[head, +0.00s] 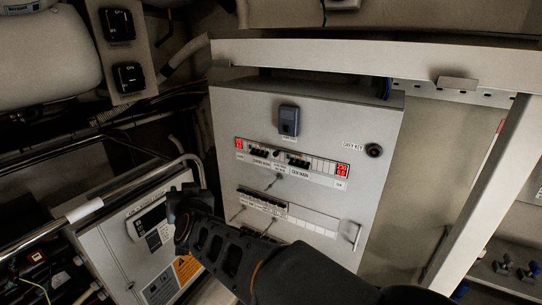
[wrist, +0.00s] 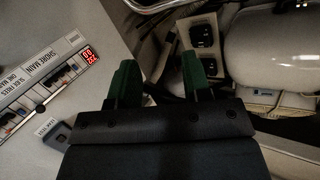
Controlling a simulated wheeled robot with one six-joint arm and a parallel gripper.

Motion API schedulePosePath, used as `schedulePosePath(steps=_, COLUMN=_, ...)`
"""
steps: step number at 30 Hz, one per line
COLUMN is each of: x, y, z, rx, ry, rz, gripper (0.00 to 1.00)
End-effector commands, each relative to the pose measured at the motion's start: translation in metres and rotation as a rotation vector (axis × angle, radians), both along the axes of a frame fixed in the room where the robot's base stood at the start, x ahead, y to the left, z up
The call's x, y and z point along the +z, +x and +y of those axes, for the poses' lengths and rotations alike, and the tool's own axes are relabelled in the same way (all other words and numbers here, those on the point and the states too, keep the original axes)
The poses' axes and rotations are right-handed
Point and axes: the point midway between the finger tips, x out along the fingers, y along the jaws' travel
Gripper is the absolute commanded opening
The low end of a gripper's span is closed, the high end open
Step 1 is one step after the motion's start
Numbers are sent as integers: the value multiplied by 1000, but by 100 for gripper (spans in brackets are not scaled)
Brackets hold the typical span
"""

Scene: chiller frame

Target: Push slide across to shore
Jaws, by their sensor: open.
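The grey panel (head: 230,112) carries a breaker strip with a SHORE MAIN label (head: 262,163) on the left and a GEN MAIN label (head: 298,169) on the right. Between them sits a small dark knob (head: 276,154), apparently the slide; its exact position is too small to tell. In the wrist view the SHORE MAIN label (wrist: 40,62) and part of the strip show at the left. My gripper (head: 180,214) is open and empty, left of and below the strip in the head view, apart from it. Its green fingers (wrist: 160,82) show in the wrist view, pointing past the panel edge.
Red displays (head: 342,170) end the strip. A grey box (head: 289,120) and a key switch (head: 374,150) stand out from the panel. A lower breaker row (head: 265,203) has a handle. Left are a smaller cabinet (head: 110,255), rails and a white tank (head: 45,55).

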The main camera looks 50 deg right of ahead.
Motion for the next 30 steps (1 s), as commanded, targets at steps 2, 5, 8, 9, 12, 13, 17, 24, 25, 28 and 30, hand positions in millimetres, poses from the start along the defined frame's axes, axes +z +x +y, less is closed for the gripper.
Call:
schedulePosePath(steps=2, x=12, y=-2, z=-34, rx=-189, ry=-28, rz=-80, gripper=44)
schedulePosePath(steps=5, x=19, y=-17, z=-71, rx=-421, ry=-74, rz=-131, gripper=44)
schedulePosePath(steps=8, x=21, y=-38, z=-99, rx=-626, ry=-116, rz=-141, gripper=44)
schedulePosePath(steps=9, x=21, y=-46, z=-107, rx=-694, ry=-132, rz=-136, gripper=44)
schedulePosePath(steps=12, x=20, y=-64, z=-121, rx=-833, ry=-162, rz=-121, gripper=44)
schedulePosePath(steps=13, x=20, y=-68, z=-123, rx=-863, ry=-171, rz=-115, gripper=44)
schedulePosePath(steps=17, x=19, y=-80, z=-134, rx=-953, ry=-191, rz=-96, gripper=44)
schedulePosePath(steps=24, x=19, y=-76, z=-167, rx=-983, ry=-199, rz=-88, gripper=44)
schedulePosePath(steps=25, x=19, y=-74, z=-173, rx=-984, ry=-197, rz=-89, gripper=44)
schedulePosePath(steps=28, x=19, y=-69, z=-192, rx=-981, ry=-198, rz=-89, gripper=44)
schedulePosePath(steps=30, x=20, y=-65, z=-205, rx=-981, ry=-198, rz=-90, gripper=44)
